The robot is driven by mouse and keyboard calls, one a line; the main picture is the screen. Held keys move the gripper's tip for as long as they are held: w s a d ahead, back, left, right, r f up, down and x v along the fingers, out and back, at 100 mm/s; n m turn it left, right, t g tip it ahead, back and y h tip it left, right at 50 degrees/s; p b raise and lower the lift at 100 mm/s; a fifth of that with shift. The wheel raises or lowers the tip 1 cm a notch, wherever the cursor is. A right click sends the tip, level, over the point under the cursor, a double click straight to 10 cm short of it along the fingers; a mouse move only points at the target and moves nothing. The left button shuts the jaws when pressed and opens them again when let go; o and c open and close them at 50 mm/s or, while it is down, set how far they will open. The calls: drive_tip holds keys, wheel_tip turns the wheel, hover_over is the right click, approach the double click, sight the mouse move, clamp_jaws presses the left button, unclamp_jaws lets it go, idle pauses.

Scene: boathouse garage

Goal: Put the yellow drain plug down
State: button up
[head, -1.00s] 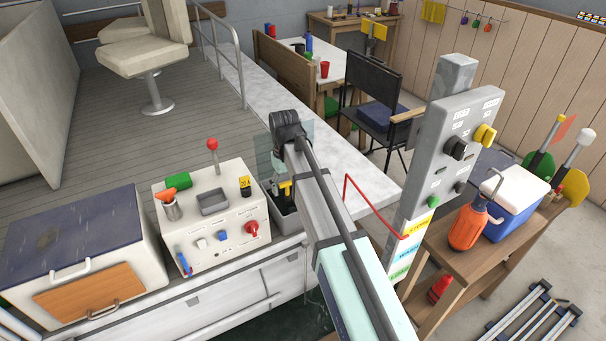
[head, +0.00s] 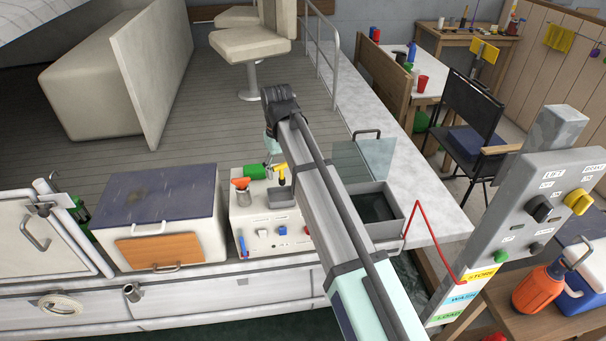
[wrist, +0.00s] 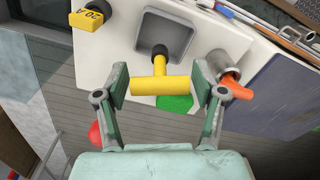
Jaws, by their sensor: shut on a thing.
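The yellow drain plug (wrist: 160,85) has a T-shaped handle and a dark lower end. In the wrist view it sits between the fingers of my gripper (wrist: 162,92), which is shut on it across the handle. In the head view the plug (head: 282,171) shows beside my arm, over the white console; the gripper itself is mostly hidden behind my arm. The plug's dark end overlaps the small grey tray (wrist: 182,22) on the console top in the wrist view. I cannot tell whether it touches the tray.
A yellow 20 A piece (wrist: 92,18) is on the console.

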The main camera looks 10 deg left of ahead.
sight(280, 178)
drive_tip(key=shift+a+r, duration=0.15)
drive_tip(key=shift+a, duration=0.25)
drive_tip(key=shift+r, duration=0.1)
drive_tip(key=shift+f+b, duration=0.7)
drive_tip(key=shift+f, duration=1.9)
drive_tip(key=shift+f, duration=0.15)
drive_tip(key=shift+f, duration=0.6)
drive_tip(key=shift+f+b, duration=0.25)
drive_tip(key=shift+b, duration=0.05)
drive_tip(key=o, duration=1.6)
drive_tip(key=shift+o, duration=0.2)
